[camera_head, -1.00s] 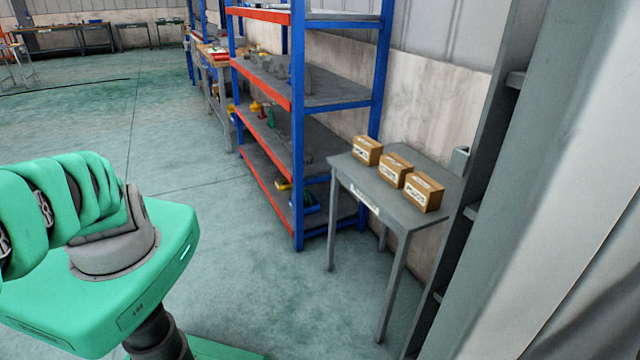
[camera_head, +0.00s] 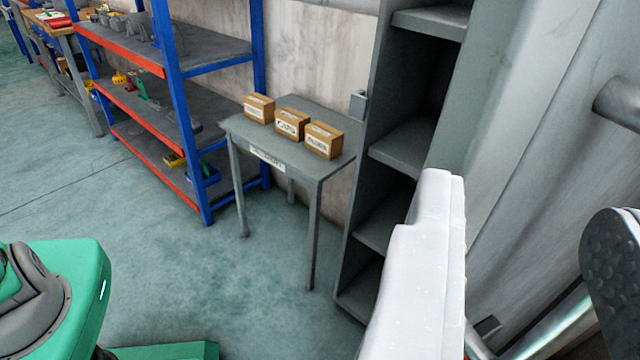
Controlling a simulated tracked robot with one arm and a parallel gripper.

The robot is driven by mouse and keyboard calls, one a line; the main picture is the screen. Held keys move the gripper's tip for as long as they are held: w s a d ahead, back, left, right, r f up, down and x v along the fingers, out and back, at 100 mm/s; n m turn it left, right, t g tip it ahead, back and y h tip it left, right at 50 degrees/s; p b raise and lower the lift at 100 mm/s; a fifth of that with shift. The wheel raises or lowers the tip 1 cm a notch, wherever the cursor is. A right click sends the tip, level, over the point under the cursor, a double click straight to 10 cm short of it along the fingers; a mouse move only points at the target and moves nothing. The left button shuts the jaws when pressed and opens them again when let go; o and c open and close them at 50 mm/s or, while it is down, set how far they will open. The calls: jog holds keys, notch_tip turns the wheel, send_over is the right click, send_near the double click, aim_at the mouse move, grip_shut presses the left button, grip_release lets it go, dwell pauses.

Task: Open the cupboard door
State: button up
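The grey cupboard (camera_head: 351,225) stands right of centre, its dark inside and several shelves showing. Its pale grey door (camera_head: 530,130) stands open on the right and fills much of that side. A round grey bar (camera_head: 618,102) sticks out at the right edge by the door, perhaps part of a handle. My gripper (camera_head: 526,200) is in front of the door, with a white finger on the left and a dark studded pad on the right, spread well apart. A shiny curved bar (camera_head: 560,330) shows low between them; I cannot tell whether it touches either finger.
A grey table (camera_head: 245,131) with three small cardboard boxes (camera_head: 291,124) stands left of the cupboard. A blue and red shelf rack (camera_head: 172,95) stands farther left. My green base is at lower left. The floor between is clear.

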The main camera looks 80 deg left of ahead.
jog(key=shift+s+a+r+b, duration=0.1)
jog(key=shift+s+a+b, duration=0.15)
jog(key=shift+s, duration=0.3)
jog(key=shift+s+a+r+b, duration=0.15)
jog(key=shift+s+a, duration=0.15)
jog(key=shift+s, duration=0.2)
jog(key=shift+f, duration=0.1)
